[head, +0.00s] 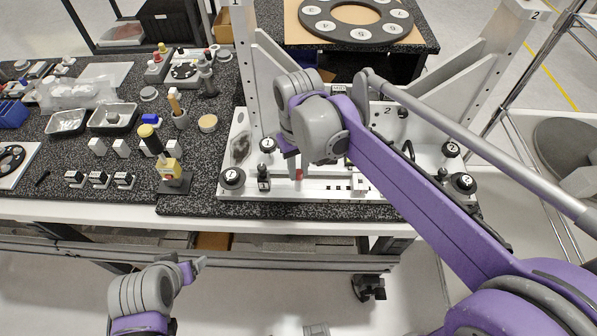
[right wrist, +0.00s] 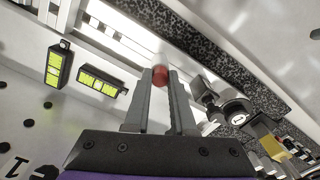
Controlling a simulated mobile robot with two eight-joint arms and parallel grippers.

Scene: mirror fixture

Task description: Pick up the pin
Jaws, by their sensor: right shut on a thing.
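The red pin (right wrist: 160,86) is between the fingertips of my right gripper (right wrist: 161,92) in the right wrist view, and the fingers are shut on it. In the head view the red of the pin (head: 299,174) shows just below my right gripper (head: 294,166), over the front part of the white mirror fixture (head: 340,193). I cannot tell whether the pin's lower end touches the fixture. My left gripper (head: 201,263) is low at the left, in front of the table and away from the pin; its jaw state is unclear.
Black numbered knobs (head: 232,177) stand on the fixture, and white uprights (head: 244,60) rise from it. A yellow-and-black tool (head: 172,172) stands left of it. Trays (head: 113,117) and small blocks fill the left of the table. The floor before the table is mostly clear.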

